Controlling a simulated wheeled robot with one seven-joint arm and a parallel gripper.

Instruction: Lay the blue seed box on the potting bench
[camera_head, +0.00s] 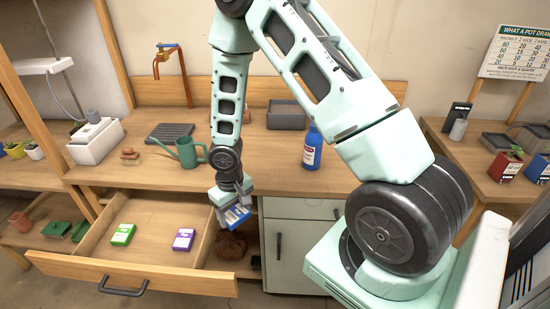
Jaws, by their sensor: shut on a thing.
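The blue seed box (237,217) is held in my gripper (234,207), which is shut on it. The box is blue with a pale label and is tilted. The gripper points down beside the right end of the open drawer, in front of the bench's front edge. The wooden bench (265,170), which I take as the potting bench, has a wide top behind the gripper. My arm hides part of the bench top.
The open drawer (160,215) holds a green box (122,234) and a purple box (183,239). On the bench stand a green watering can (182,151), a blue bottle (312,148), a grey tray (287,115) and a brush (130,156). Bare wood lies between can and bottle.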

